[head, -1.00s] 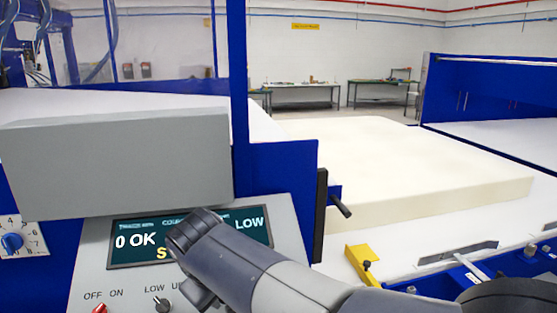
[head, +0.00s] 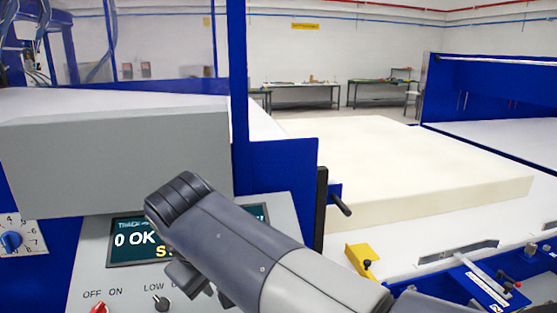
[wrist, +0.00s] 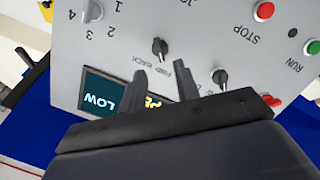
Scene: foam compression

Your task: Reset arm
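My gripper (wrist: 161,76) shows in the wrist view with its two dark fingers apart and nothing seen between them. It is in front of the grey control panel (wrist: 215,55). A black FWD/BACK knob (wrist: 159,48) shows just beyond the fingertips, and a second black knob (wrist: 220,77) is to the right. I cannot tell whether a finger touches the panel. In the head view my grey arm crosses the panel (head: 88,265) and covers much of its display (head: 130,240); the gripper itself is not clearly seen there.
A large cream foam block (head: 400,165) lies on the white bed at right. A black handle (head: 341,205) and a yellow bracket (head: 362,258) are right of the panel. A red switch (head: 99,308) and a blue dial (head: 11,240) are at lower left.

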